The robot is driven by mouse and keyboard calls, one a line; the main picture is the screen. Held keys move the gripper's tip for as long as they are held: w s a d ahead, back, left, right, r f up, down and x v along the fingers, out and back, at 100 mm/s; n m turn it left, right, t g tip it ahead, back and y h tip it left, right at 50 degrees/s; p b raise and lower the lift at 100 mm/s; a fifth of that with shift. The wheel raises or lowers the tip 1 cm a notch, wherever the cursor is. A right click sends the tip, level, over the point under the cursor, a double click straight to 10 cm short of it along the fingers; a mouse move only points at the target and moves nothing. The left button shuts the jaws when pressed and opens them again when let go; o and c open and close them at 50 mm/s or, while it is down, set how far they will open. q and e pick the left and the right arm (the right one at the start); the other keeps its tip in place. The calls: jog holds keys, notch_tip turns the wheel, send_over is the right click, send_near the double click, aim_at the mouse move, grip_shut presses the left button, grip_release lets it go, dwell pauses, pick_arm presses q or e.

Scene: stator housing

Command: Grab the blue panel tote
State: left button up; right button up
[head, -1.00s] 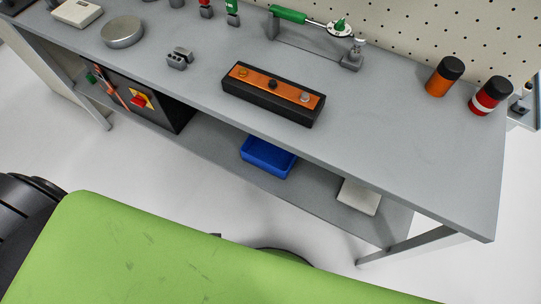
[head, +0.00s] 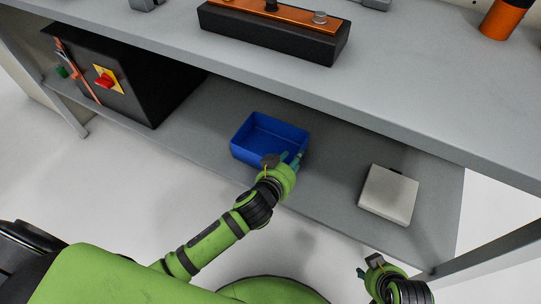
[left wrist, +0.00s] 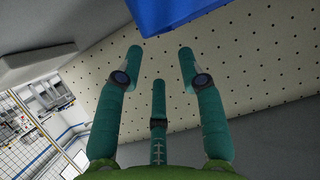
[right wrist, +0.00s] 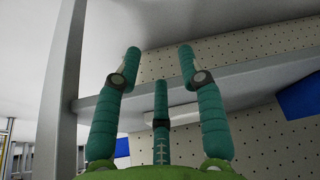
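The blue panel tote (head: 268,133) is an open, empty-looking rectangular bin on the lower shelf. My left gripper (head: 286,161) is at the tote's front right corner and covers part of it; I cannot tell from the head view whether it touches. In the left wrist view the tote (left wrist: 172,12) shows at the top, just beyond the open, empty fingers (left wrist: 160,58). My right gripper (head: 368,265) is low at the shelf's front, right of the tote and apart from it. In the right wrist view its fingers (right wrist: 160,52) are open and empty; a blue surface shows at the right edge.
A white-grey box (head: 388,194) lies on the lower shelf (head: 335,185), right of the tote. A black box with a red knob (head: 120,78) stands to the left. A bench leg (head: 490,248) stands at the right.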

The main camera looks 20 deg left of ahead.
pick_arm(q)
jog(key=shift+w+d+f+b, duration=0.1)
jog(key=shift+d+f+b, duration=0.05)
jog(key=shift+f+b, duration=0.85)
jog(key=shift+w, duration=0.1)
pick_arm(e)
jog(key=w+v, duration=0.1)
jog(key=v, duration=0.5)
pick_arm(q)
jog(key=shift+b+x, duration=0.4)
jog(key=shift+x, duration=0.55)
jog(key=x, duration=0.1)
jog(key=b+x, duration=0.1)
jog(key=x, duration=0.2)
jog(key=shift+w+r+b, duration=0.15)
jog(key=shift+w+b, duration=0.25)
jog(key=shift+w, duration=0.2)
grip_shut()
pick_arm(e)
jog(key=w+a+r+t+y, duration=0.1)
jog(key=w+a+r+t, duration=0.2)
jog(key=w+r+t, duration=0.1)
jog(key=w+a+r+n+t+y, duration=0.1)
jog(key=w+a+r+t, duration=0.1)
jog(key=w+r+t, duration=0.3)
jog(key=shift+w+a+r+y, duration=0.4)
jog(key=shift+w+r, duration=0.45)
jog(key=shift+w, duration=0.15)
